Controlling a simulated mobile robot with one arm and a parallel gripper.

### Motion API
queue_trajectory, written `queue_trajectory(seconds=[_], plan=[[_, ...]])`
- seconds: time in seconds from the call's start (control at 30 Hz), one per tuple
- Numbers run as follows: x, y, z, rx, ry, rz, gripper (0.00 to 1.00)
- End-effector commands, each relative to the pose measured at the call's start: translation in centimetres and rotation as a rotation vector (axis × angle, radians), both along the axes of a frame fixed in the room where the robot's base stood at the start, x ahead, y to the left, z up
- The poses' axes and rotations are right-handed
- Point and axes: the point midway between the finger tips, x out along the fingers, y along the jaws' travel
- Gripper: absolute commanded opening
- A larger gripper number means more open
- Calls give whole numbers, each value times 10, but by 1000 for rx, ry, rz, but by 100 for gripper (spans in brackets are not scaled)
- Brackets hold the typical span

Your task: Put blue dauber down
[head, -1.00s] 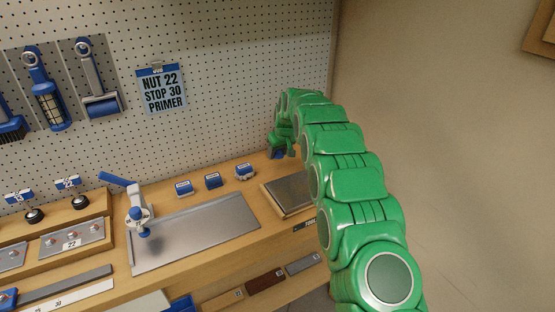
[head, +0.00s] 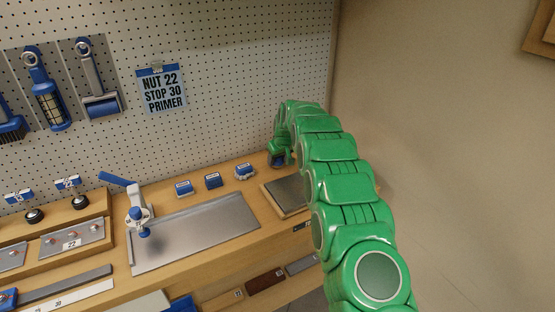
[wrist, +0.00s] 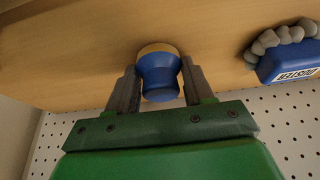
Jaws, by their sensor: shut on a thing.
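The blue dauber (wrist: 160,78) shows in the wrist view between the two grey fingers of my gripper (wrist: 161,88). It has a blue flared body and a pale tan end that faces the wooden bench. My gripper is shut on it. In the head view my gripper (head: 279,160) is low over the back right of the bench, near the pegboard, and the dauber is mostly hidden by it. The tan end is at or very close to the wood; I cannot tell whether it touches.
A blue block labelled DUSTER (wrist: 290,60) with grey beads lies beside the dauber. Blue labelled blocks (head: 213,181) stand left of my gripper. A grey plate in a wooden frame (head: 288,194) lies in front. The pegboard (head: 240,80) rises behind.

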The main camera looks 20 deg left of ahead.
Motion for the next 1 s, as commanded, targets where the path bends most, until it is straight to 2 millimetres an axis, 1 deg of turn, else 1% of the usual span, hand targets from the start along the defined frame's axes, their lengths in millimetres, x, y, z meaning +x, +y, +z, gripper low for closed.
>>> queue_trajectory(seconds=[0.5, 0.53, 0.6, 0.7, 1.0], plan=[[-1, -1, -15, -4, 6, 0, 27], [-1, -1, -16, -5, 6, 0, 53], [-2, -1, -18, -6, 8, 1, 64], [-3, -1, -20, -7, 12, 2, 77], [-7, 1, -25, -12, 22, 6, 77]])
